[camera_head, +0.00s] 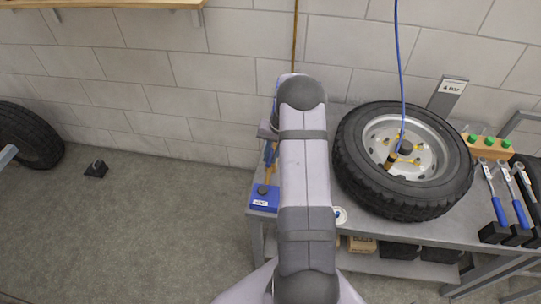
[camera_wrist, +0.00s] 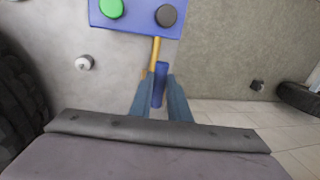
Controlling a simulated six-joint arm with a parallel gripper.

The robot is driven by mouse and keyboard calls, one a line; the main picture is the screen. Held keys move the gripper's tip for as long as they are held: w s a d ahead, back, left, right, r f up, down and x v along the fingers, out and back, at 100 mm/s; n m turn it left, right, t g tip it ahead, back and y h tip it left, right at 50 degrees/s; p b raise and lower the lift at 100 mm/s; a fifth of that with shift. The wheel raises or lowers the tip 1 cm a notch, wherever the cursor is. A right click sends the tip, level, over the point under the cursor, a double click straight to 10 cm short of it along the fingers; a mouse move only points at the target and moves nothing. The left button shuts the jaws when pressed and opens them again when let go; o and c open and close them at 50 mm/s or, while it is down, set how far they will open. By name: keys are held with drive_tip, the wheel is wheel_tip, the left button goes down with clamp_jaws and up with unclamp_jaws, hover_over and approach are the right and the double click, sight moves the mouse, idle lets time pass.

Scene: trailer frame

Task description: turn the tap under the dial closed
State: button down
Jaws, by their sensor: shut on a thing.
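A blue block (camera_head: 264,204) with a white label sits at the left end of the workbench, partly behind my arm. In the wrist view the blue block (camera_wrist: 135,26) carries a green knob (camera_wrist: 111,8) and a dark knob (camera_wrist: 166,15). A yellow pipe (camera_wrist: 155,52) runs from the block towards my gripper. A blue bar-like handle (camera_wrist: 160,86), seemingly the tap's lever, stands between the fingers. My gripper (camera_wrist: 158,80) is shut on this handle; in the head view my arm mostly hides it. I cannot make out a dial face in either view.
A tyre on a rim (camera_head: 362,174) lies on the bench (camera_head: 255,228) to the right, with a blue hose (camera_head: 400,65) reaching it. A small white round part (camera_head: 340,215) lies nearby. Wrenches (camera_head: 498,205) are at far right. The floor at left is mostly clear.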

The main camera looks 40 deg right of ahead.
drive_tip(key=shift+d, duration=0.1)
drive_tip(key=d+n+g+b, duration=0.3)
drive_tip(key=d+n+b, duration=0.2)
drive_tip(key=n, duration=1.2)
drive_tip(key=shift+w+d+n, duration=0.3)
drive_tip(key=shift+w+d, duration=0.15)
drive_tip(key=shift+d, duration=0.2)
drive_tip(key=c, duration=1.7)
unclamp_jaws()
drive_tip(key=shift+o, duration=0.2)
drive_tip(key=shift+r, duration=0.1)
